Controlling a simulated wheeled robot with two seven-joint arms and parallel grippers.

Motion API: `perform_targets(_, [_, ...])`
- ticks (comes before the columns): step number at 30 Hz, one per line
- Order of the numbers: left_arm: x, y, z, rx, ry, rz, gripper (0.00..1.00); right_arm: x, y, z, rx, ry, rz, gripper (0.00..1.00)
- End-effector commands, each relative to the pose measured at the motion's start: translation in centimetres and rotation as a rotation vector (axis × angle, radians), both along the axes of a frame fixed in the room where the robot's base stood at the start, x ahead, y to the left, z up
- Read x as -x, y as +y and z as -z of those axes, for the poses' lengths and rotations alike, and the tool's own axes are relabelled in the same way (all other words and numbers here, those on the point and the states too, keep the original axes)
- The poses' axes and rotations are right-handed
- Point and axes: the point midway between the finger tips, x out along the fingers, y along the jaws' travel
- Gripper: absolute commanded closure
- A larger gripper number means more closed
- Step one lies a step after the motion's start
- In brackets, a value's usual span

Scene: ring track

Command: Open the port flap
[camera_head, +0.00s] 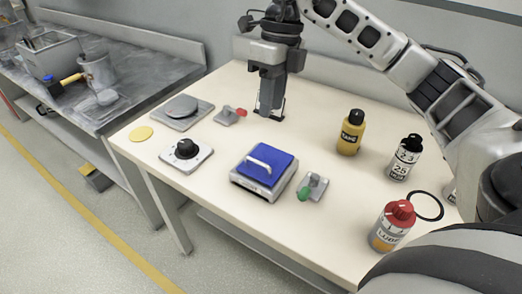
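The port flap (265,161) looks like a blue square lid with a pale bar handle (260,164). It lies flat on a grey box (262,189) in the middle of the table and appears closed. My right gripper (269,112) points down over the table behind the box, apart from the flap. Its fingers are spread with nothing visible between them. My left gripper is not in view.
A yellow bottle (351,133), a grey bottle (405,158), a red-capped bottle (392,226) and a black ring (427,206) stand or lie right.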

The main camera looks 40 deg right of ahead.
Motion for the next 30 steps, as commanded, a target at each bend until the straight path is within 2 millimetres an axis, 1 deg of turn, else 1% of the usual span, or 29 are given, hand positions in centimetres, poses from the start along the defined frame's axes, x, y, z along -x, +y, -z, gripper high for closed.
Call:
perform_targets(1, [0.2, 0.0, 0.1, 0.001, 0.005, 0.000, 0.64, 0.2, 0.2, 1.2, 0.002, 0.005, -0.001, 0.69])
perform_targets(6, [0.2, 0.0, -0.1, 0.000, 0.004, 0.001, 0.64, 0.5, 0.9, 4.9, 0.000, 0.006, -0.002, 0.69])
perform_targets(12, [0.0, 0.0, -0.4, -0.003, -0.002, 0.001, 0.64, 0.8, 1.7, 8.8, 0.000, 0.004, -0.002, 0.69])
perform_targets(15, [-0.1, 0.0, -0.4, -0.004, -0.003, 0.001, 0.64, 0.9, 1.9, 10.3, -0.001, 0.003, -0.003, 0.69])
perform_targets(21, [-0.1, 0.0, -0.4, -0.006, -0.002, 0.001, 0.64, 0.9, 2.2, 11.9, -0.001, -0.001, -0.001, 0.69])
perform_targets(30, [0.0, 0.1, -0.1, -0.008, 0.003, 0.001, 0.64, 0.9, 2.3, 12.2, -0.001, -0.001, -0.001, 0.69])
